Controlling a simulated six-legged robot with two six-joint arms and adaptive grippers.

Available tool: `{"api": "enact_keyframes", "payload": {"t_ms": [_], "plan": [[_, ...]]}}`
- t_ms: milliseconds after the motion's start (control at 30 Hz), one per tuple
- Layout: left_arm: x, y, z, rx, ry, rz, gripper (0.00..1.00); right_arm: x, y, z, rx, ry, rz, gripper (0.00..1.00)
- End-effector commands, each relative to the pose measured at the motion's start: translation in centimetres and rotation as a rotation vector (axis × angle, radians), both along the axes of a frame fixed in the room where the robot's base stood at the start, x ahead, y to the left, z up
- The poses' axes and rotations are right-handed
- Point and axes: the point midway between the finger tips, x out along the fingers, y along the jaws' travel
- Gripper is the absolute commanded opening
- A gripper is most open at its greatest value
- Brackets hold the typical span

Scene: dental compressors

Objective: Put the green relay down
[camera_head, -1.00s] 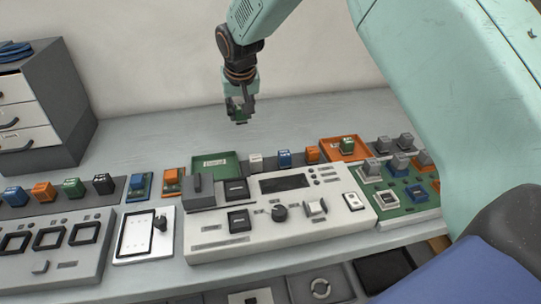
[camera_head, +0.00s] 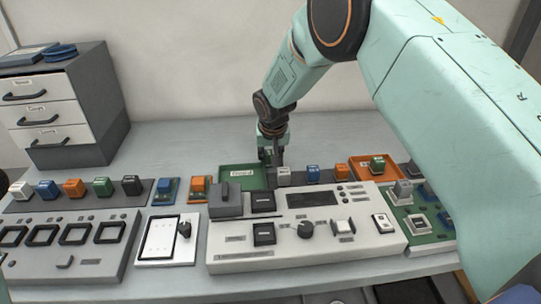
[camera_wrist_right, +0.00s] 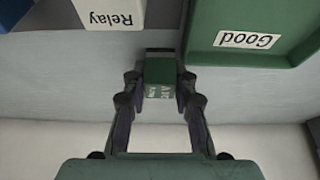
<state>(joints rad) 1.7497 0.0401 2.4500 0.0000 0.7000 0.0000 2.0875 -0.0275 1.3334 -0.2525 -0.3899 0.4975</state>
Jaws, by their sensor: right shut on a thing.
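The green relay (camera_wrist_right: 160,88) is held between the two fingers of my right gripper (camera_wrist_right: 159,78) in the right wrist view. In the head view my right gripper (camera_head: 272,156) points down at the right side of the green tray (camera_head: 228,182), behind the row of relays. The relay is mostly hidden by the fingers there. The tray labelled "Good" also shows in the wrist view (camera_wrist_right: 270,14), beside the held relay and apart from it. I cannot tell how high the relay is above the table. My left gripper is not in view.
A white relay (camera_head: 284,176) stands close in front of my right gripper, with blue and orange relays to its right. An orange tray (camera_head: 358,170) holds a green relay. A control panel (camera_head: 300,240) lies in front. The table behind the row is clear.

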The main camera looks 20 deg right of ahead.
Motion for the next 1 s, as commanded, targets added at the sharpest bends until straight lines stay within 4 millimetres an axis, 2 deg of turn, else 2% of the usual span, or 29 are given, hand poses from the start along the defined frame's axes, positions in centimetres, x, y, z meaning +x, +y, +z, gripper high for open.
{"api": "enact_keyframes", "payload": {"t_ms": [367,400,600,667,1000], "plan": [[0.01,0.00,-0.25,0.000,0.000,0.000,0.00,0.09,0.02,-0.30,0.001,-0.002,-0.001,0.00],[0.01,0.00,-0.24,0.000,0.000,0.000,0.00,0.09,0.02,-0.30,0.001,-0.002,-0.001,0.29],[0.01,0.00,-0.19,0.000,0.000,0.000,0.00,0.07,0.02,-0.24,0.001,-0.002,-0.001,0.46],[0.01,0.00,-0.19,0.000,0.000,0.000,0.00,0.07,0.02,-0.24,0.001,-0.002,-0.001,0.50],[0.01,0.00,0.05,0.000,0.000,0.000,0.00,0.08,0.02,0.16,0.001,-0.003,-0.001,0.50]]}}
